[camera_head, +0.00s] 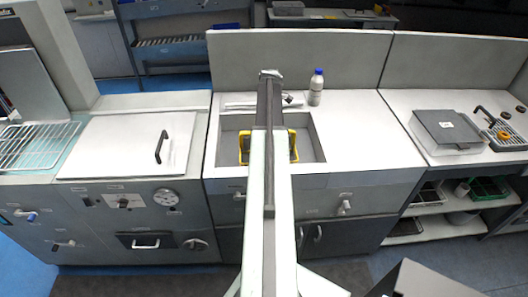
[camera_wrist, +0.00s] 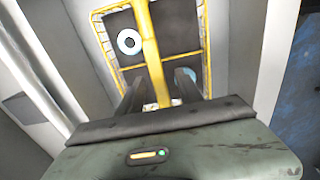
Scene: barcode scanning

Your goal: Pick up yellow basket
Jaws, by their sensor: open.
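The yellow basket (camera_head: 293,145) sits in the sink (camera_head: 313,148) in the head view, with its middle hidden behind my arm. In the wrist view the yellow basket (camera_wrist: 208,45) shows its rim and dark inside, with its yellow handle (camera_wrist: 151,55) running across it. My gripper (camera_wrist: 158,90) is open, with one dark finger on each side of the handle. I cannot tell whether either finger touches it. A white ring-shaped thing (camera_wrist: 129,41) shows within the basket's outline. My gripper cannot be made out in the head view.
A white bottle with a blue cap (camera_head: 316,88) stands behind the sink. A back panel (camera_head: 330,60) rises behind the counter. A grey box (camera_head: 445,130) is on the right counter, and a wire rack (camera_head: 35,145) lies at left. The counter right of the sink is clear.

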